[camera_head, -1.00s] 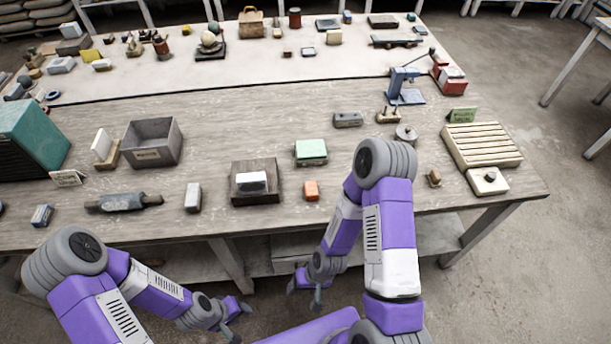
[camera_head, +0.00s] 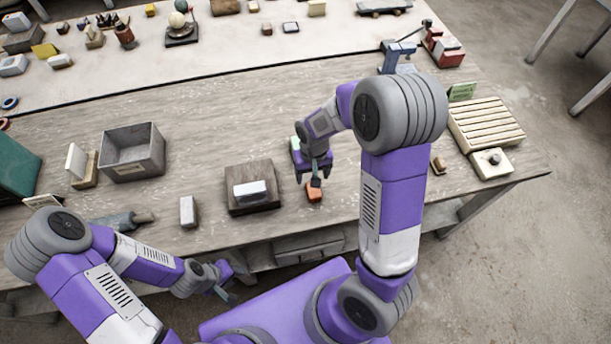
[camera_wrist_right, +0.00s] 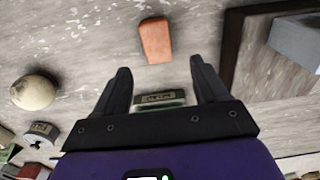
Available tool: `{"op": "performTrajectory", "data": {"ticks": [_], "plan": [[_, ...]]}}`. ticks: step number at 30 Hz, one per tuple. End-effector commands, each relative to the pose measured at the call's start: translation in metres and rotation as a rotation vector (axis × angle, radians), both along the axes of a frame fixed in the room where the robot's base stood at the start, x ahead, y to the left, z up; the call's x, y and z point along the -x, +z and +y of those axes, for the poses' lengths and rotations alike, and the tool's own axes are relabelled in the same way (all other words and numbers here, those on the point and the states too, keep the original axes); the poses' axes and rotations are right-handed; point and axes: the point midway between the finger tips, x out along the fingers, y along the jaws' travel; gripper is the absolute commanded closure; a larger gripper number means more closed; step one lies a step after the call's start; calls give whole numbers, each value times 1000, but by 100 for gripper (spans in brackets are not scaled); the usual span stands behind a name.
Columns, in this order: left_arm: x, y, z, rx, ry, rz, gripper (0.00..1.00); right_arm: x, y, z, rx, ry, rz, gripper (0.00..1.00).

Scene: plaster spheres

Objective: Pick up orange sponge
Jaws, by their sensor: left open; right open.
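The orange sponge (camera_head: 314,195), a small block, lies on the wooden table near its front edge. In the right wrist view the sponge (camera_wrist_right: 156,40) sits just beyond the fingertips, in line with the gap between them and not gripped. My right gripper (camera_head: 315,178) points down close over the sponge and hides part of it in the head view. In the right wrist view the right gripper (camera_wrist_right: 160,68) is open, with nothing held between its fingers. My left gripper (camera_head: 228,282) is open and empty, low in front of the table edge.
A wooden tray with a white block (camera_head: 250,190) stands left of the sponge. A grey bin (camera_head: 132,165) and slatted rack (camera_head: 486,127) stand farther off.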

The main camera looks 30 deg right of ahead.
Motion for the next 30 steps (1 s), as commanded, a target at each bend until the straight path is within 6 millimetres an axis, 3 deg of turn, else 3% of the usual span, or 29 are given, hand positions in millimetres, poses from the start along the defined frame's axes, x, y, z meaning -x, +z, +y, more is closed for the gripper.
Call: {"op": "performTrajectory", "data": {"ticks": [18, 26, 30], "plan": [[1, -13, 0, 0, 0, 1, 57, 3, -71, -3, 5, -2, 4, 28], [0, -13, 0, 0, 0, 1, 57, 2, -72, -3, 4, -2, 1, 28], [0, -13, 0, 0, 0, 1, 57, 2, -72, -3, 4, -2, 1, 48]]}}
